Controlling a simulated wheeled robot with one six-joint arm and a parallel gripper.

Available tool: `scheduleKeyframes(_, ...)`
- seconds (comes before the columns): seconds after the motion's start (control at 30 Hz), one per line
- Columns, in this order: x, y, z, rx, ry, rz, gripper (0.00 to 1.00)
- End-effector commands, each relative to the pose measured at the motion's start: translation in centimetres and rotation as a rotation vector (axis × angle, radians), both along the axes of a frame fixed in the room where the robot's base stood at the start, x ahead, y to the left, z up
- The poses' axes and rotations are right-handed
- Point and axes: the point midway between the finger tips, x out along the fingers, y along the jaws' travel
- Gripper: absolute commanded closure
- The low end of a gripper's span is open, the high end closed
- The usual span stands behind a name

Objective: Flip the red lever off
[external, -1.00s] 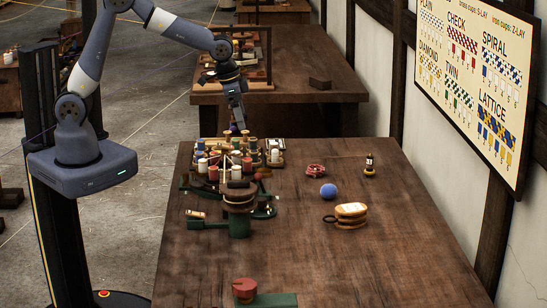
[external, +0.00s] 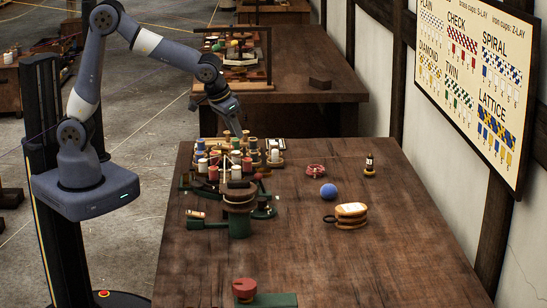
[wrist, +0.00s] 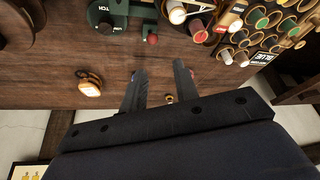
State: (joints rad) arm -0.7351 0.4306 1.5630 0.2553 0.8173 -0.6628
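A small red ball knob (wrist: 152,39) shows in the wrist view, beside a dark green base (wrist: 122,12) with a partly visible label ending in "TCH". It appears to be the red lever's tip; its shaft and setting are not clear. In the external view, the red knob (external: 263,169) is a small spot behind the drum of the green machine (external: 239,226). My gripper (wrist: 160,68) is open and empty, its two fingers apart in the wrist view. In the external view my gripper (external: 238,132) hangs tilted above the spools, apart from the knob.
Several spools (external: 213,173) crowd the bench beside the machine. A blue ball (external: 328,191), a tan wrapped block (external: 350,210), a red coil (external: 316,170) and a small dark lantern-like item (external: 369,164) lie to the right. A red round piece (external: 245,288) sits in front.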

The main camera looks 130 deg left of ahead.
Motion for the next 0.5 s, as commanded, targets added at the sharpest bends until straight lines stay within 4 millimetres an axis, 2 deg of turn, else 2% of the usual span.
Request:
scheduleKeyframes(0.03,0.0,-0.3,-1.4,0.016,-0.021,0.045,0.75)
scheduleKeyframes(0.33,-0.3,-1.5,-4.1,0.092,-0.181,0.34,1.0)
scheduleKeyframes(0.5,-0.5,-2.3,-5.5,0.124,-0.292,0.491,1.0)
